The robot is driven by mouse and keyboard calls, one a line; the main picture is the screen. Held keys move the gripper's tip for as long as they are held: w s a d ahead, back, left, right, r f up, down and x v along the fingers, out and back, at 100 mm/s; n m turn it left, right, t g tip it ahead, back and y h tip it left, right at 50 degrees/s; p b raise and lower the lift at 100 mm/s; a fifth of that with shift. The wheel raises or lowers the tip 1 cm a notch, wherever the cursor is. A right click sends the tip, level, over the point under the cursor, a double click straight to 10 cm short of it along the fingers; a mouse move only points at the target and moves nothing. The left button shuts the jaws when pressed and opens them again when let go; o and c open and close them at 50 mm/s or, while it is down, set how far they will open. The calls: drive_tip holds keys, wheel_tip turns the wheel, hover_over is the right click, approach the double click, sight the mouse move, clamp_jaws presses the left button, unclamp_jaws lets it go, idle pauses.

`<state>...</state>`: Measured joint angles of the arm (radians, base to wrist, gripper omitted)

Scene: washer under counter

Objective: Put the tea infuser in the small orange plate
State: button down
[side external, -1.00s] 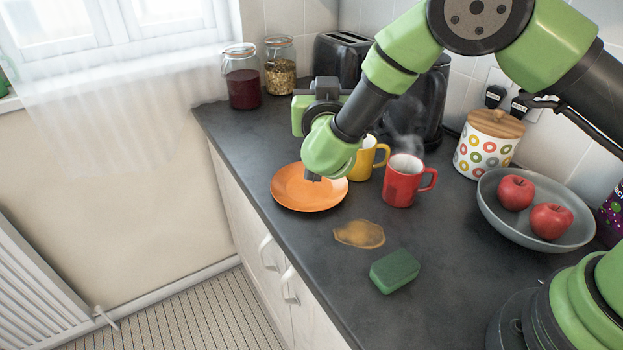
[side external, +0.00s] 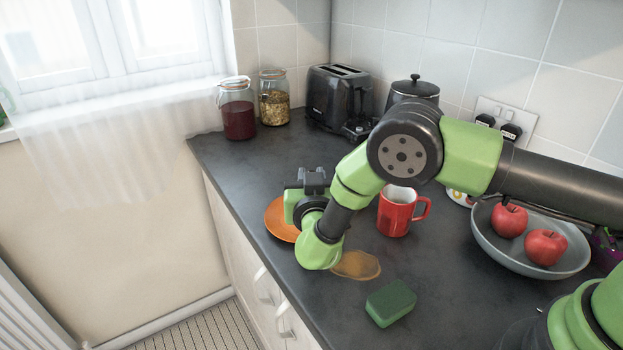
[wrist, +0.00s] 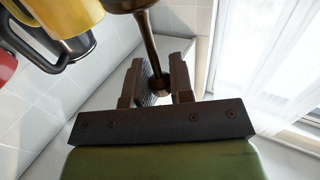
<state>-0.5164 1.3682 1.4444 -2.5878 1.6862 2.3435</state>
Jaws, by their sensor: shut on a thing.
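My gripper (wrist: 158,85) shows in the wrist view, its two dark fingers closed around the lower end of a brown rod. The rod runs up to a wider dark part cut off at the top edge; I take it for the tea infuser (wrist: 149,42). In the side view my wrist and arm hide the fingers and the infuser. The small orange plate (side external: 276,222) lies flat on the counter, partly covered by my wrist, which is in front of its right side. How high the infuser is over the counter cannot be told.
A red mug (side external: 397,213) stands right of my wrist; a yellow mug (wrist: 72,22) shows in the wrist view. A brown spill (side external: 357,265) and green sponge (side external: 390,303) lie in front. A grey bowl (side external: 482,232) holds apples. Jars (side external: 238,108) and a toaster (side external: 340,98) stand behind.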

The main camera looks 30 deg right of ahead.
drive_tip(key=shift+f, duration=0.15)
drive_tip(key=c, duration=1)
unclamp_jaws()
